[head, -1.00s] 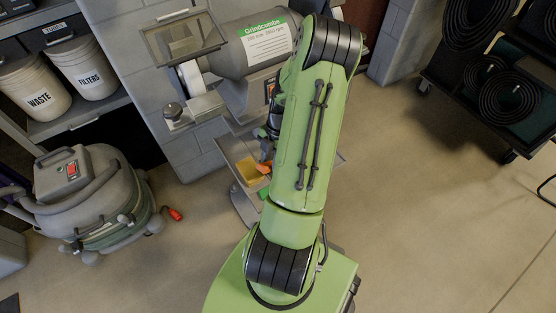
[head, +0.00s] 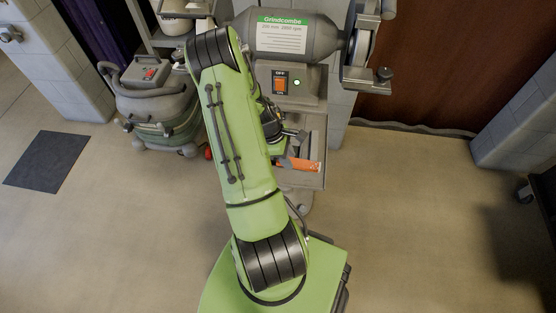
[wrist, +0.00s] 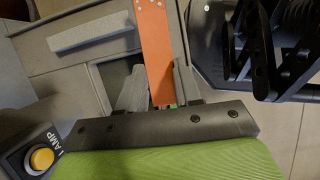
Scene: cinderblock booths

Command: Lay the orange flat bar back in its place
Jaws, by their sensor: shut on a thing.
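The orange flat bar (head: 300,165) is a long thin strip. In the head view my gripper (head: 284,150) is partly hidden by my green arm. The bar appears over the grey tray (head: 314,140) of the grinder stand; I cannot tell whether it touches it. The bar's place is not clearly visible.
The grinder (head: 290,40) stands behind the tray, with an orange switch and a lit green lamp. A vacuum machine (head: 155,100) stands at the left, and a dark mat (head: 47,160) lies on the floor. The floor at front right is clear.

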